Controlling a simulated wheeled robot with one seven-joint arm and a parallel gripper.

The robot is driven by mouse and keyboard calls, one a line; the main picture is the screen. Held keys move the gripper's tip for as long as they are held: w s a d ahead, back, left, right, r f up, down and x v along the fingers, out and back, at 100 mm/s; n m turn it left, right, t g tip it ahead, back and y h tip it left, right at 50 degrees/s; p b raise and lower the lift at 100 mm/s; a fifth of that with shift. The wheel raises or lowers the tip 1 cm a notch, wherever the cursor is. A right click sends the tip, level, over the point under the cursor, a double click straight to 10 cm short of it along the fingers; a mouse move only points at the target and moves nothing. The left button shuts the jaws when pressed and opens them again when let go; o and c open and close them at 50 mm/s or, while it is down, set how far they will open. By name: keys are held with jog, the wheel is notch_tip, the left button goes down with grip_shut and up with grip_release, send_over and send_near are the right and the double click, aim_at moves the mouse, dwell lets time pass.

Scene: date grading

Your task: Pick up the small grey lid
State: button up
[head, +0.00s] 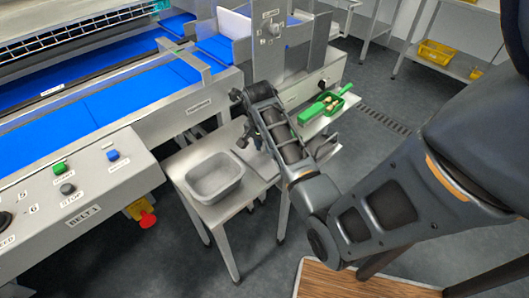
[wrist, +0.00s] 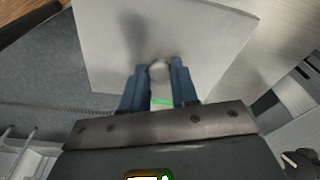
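A small rounded grey thing, which looks like the small grey lid (wrist: 160,70), shows between the fingertips in the wrist view. Its lower part is hard to make out. My gripper (wrist: 160,75) points down over a pale flat steel surface (wrist: 205,40), with its two blue fingers apart on either side of the lid. I cannot tell whether the fingers press on it. In the head view my gripper (head: 247,138) is over the back of the small steel table (head: 190,190), behind the grey tub. The lid cannot be made out there.
An open, empty-looking grey tub (head: 214,178) stands on the small table, close to my gripper. The blue conveyor (head: 110,100) and its control panel (head: 75,190) are at left. Floor is open at right.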

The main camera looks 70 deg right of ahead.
grip_shut()
jog(key=shift+r, duration=0.1)
